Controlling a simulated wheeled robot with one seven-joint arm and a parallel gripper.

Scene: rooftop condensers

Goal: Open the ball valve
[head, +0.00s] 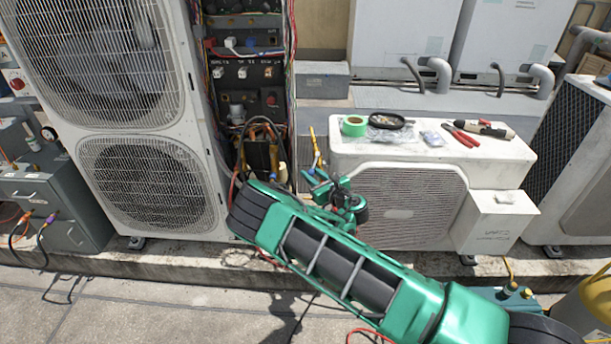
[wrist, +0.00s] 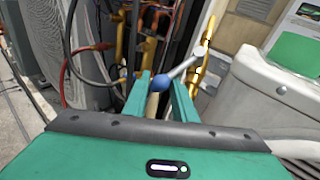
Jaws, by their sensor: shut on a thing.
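The ball valve (wrist: 200,62) is a brass body on a gold-coloured pipe, right of centre in the wrist view. Its silver lever (wrist: 182,68) slants down and left to a round blue knob (wrist: 161,82). My green gripper (wrist: 159,84) has its two fingers on either side of the knob and is shut on the lever's knob end.
A tall condenser (head: 150,150) with an open wiring bay (head: 245,75) stands left. Dark and red hoses hang by the pipes. The front paving is mostly clear.

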